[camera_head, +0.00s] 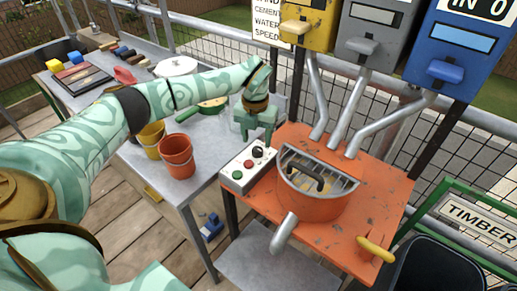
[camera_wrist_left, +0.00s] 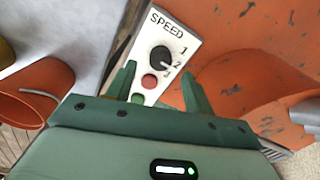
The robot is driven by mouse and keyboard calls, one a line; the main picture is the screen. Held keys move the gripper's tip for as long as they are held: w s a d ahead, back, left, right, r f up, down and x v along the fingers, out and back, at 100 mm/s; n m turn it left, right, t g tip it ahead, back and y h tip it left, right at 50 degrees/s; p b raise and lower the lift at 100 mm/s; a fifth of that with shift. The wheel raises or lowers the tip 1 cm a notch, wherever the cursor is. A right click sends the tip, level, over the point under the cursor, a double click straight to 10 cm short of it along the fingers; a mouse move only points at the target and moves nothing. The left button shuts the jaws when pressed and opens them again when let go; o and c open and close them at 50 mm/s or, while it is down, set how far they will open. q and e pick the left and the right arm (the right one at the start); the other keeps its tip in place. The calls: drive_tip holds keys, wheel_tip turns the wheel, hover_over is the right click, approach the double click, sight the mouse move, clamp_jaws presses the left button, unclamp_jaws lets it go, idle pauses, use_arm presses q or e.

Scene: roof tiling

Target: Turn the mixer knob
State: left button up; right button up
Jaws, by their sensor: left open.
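The mixer knob (camera_head: 257,152) is a small black dial on the white control box (camera_head: 238,176) at the left edge of the orange mixer table. In the left wrist view the knob (camera_wrist_left: 161,59) sits under the word SPEED, with its pointer near the 2 and 3 marks. Red and green buttons are beside it on the same box. My left gripper (camera_head: 259,139) is right above the box, fingers pointing down. In the left wrist view its two fingers (camera_wrist_left: 158,82) are apart, with the knob beyond and between them, not visibly touched. My right gripper is not in view.
The orange mixer drum (camera_head: 312,205) with a grate stands right of the box. Orange (camera_head: 177,158) and yellow (camera_head: 151,136) buckets stand on the grey table to the left. Chutes and yellow, grey and blue dispensers hang above the mixer. A yellow handle (camera_head: 375,249) is at front right.

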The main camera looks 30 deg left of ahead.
sight(257, 149)
use_arm(q)
wheel_tip(257, 149, down, 4)
drive_tip(key=shift+f+b, duration=0.1)
drive_tip(key=shift+b, duration=0.3)
drive_tip(key=c, duration=1)
